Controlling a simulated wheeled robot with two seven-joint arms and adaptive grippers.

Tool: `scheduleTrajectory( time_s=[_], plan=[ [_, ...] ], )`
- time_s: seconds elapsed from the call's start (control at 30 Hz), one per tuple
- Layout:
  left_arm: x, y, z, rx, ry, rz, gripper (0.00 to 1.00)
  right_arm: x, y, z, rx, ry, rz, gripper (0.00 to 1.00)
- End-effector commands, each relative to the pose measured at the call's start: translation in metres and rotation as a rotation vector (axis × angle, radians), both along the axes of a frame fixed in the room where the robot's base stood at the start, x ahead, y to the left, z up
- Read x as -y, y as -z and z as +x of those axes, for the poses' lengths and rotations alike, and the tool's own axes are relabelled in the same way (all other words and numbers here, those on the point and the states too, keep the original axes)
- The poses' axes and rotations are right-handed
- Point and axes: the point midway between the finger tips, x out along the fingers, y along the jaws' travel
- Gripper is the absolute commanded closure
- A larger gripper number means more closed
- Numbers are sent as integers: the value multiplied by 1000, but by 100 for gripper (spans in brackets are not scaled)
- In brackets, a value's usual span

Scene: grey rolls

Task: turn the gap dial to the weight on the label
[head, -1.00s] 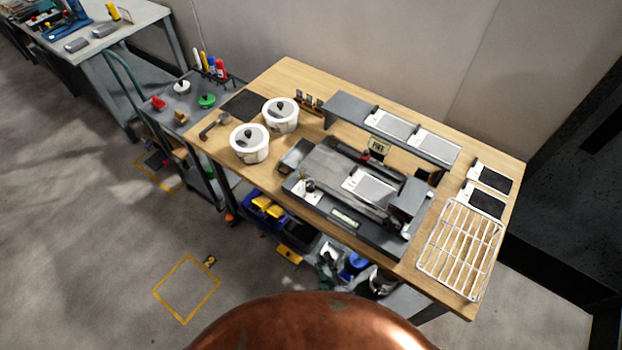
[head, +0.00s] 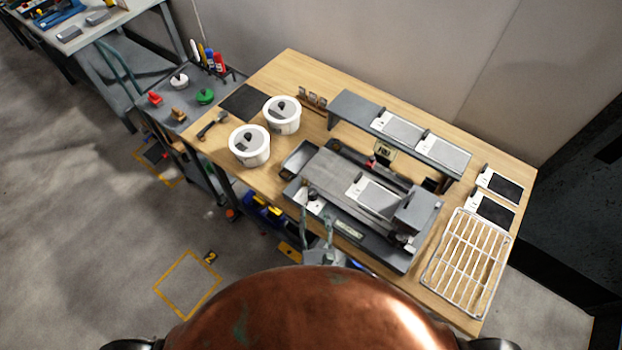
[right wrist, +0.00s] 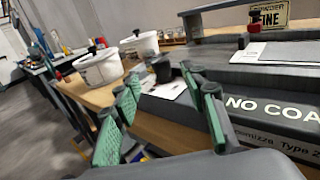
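The grey roll machine (head: 345,180) stands on the wooden table, with a white card (head: 316,205) and a small black dial (head: 312,194) at its front left corner. In the right wrist view the dark dial (right wrist: 162,68) stands beyond the fingers, by the white card (right wrist: 170,89). My right gripper (head: 317,214) is at the machine's front edge, close to the dial. In the right wrist view its green-padded fingers (right wrist: 160,92) are apart with nothing between them. A label (head: 384,152) stands behind the machine; in the right wrist view it reads "FINE" (right wrist: 268,16). My left gripper is not in view.
Two white tubs (head: 249,146) stand left of the machine. A grey shelf (head: 350,108) with flat plates is behind it. A wire rack (head: 466,250) and dark plates (head: 500,186) lie to the right. A tool cart (head: 190,95) is left of the table.

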Motion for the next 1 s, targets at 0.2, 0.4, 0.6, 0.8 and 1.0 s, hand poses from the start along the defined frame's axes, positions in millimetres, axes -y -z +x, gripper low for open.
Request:
scheduleTrajectory(
  time_s=[0.2,0.4,0.6,0.8,1.0],
  plan=[
    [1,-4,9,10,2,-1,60,-4,-1,16,0,-4,3,60],
    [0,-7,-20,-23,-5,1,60,-10,-2,49,1,-12,2,60],
    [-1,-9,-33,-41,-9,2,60,-12,0,72,-1,-12,2,60],
    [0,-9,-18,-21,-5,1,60,-12,1,78,-2,-10,3,60],
    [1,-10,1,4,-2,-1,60,-11,1,78,-2,-8,3,61]
  ],
)
